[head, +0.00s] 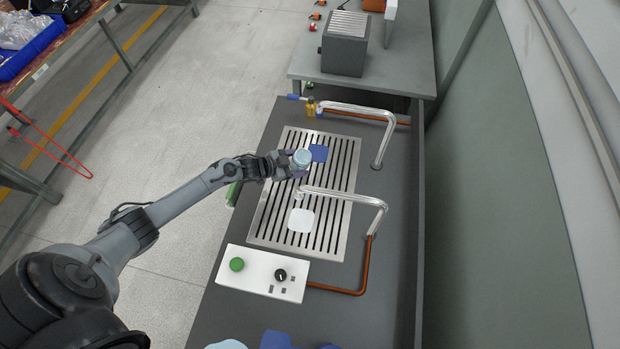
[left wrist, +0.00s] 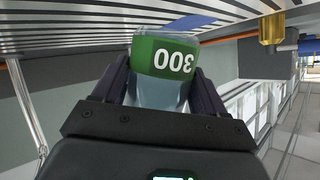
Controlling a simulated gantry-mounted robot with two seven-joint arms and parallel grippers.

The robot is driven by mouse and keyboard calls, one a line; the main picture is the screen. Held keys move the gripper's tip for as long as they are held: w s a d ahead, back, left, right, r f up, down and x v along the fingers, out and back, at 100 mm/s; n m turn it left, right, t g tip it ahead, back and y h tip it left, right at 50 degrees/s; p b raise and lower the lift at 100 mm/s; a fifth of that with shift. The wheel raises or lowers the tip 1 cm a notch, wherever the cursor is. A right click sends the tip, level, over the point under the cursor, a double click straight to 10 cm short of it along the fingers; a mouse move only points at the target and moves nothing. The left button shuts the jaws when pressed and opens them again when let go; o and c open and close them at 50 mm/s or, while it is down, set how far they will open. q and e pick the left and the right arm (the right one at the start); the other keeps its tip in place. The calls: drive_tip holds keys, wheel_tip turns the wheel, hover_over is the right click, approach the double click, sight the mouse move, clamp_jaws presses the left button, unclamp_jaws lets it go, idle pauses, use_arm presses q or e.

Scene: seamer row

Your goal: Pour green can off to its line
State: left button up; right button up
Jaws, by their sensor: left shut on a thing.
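My left gripper (head: 293,163) is shut on a can (head: 301,158) and holds it over the left part of the slotted metal grate (head: 262,225). In the head view the can shows a pale blue round top. In the left wrist view the can (left wrist: 165,92) has a green band marked "300", reading upside down, and a pale blue section between the two fingers. Its contents and any fill line cannot be made out. My right gripper is not in view.
A blue pad (head: 319,153) and a white pad (head: 301,220) lie on the grate. Two bent metal spouts (head: 352,111) (head: 345,196) reach over it from the right.

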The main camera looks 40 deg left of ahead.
use_arm(q)
drive_tip(key=shift+a+r, duration=0.1)
drive_tip(key=shift+r, duration=0.05)
idle(0.5)
drive_tip(key=shift+r+y, duration=0.1)
drive_tip(key=shift+y, duration=0.2)
idle(0.3)
drive_tip(key=shift+a+r+m+p, duration=0.1)
drive_tip(key=shift+m+p, duration=0.2)
drive_tip(key=shift+m, duration=0.1)
drive_tip(key=shift+w+r, duration=0.1)
idle(0.9)
drive_tip(key=shift+a+r+y, duration=0.1)
drive_tip(key=shift+y, duration=0.2)
idle(0.4)
